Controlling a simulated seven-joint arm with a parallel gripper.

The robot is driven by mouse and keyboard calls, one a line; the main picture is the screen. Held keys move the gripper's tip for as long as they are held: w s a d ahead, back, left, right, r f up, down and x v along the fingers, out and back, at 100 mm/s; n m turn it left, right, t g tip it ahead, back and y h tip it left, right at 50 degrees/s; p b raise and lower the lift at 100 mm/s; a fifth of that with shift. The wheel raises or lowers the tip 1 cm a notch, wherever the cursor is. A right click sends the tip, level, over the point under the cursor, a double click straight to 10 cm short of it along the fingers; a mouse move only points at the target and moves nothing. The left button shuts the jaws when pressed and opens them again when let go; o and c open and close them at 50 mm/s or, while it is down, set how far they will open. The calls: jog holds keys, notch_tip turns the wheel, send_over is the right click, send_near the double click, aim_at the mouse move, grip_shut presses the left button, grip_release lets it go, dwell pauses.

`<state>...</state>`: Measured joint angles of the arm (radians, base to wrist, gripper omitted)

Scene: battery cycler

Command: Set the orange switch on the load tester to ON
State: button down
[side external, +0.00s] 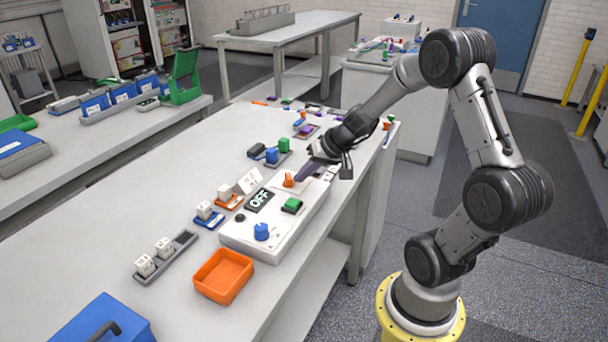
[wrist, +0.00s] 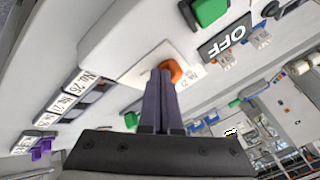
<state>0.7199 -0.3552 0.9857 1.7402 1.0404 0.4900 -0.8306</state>
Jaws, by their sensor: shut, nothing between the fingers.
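The load tester (side external: 240,232) is a white panel box on the bench. Its orange switch (side external: 289,180) stands near the far end of the panel, beside a black display (side external: 259,200) that reads OFF. The display (wrist: 225,40) also shows in the wrist view. My gripper (side external: 304,176) is shut and empty, with its dark fingers low over the panel at the switch. In the wrist view the fingertips (wrist: 162,72) overlap the orange switch (wrist: 173,72) and hide part of it. I cannot tell whether they touch it.
A green button (side external: 292,205) and a blue knob (side external: 261,232) stand on the same panel. An orange tray (side external: 223,276) sits in front of the tester. Small blocks in holders (side external: 165,255) line its left side. The bench (side external: 110,245) is clear at the left.

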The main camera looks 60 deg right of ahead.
jog(key=shift+a+m+h, duration=0.4)
jog(key=shift+m+h, duration=0.3)
jog(key=shift+m, duration=0.3)
jog(key=shift+a+m+h, duration=0.3)
jog(key=shift+m, duration=0.2)
jog(key=shift+w+a, duration=0.25)
jog(key=shift+a, duration=0.3)
jog(key=shift+w+a, duration=0.25)
jog(key=shift+a, duration=0.25)
jog(key=shift+w+a, duration=0.35)
jog(key=shift+w, duration=0.2)
jog(key=shift+w+a, duration=0.1)
jog(key=shift+w, duration=0.1)
dwell(0.9)
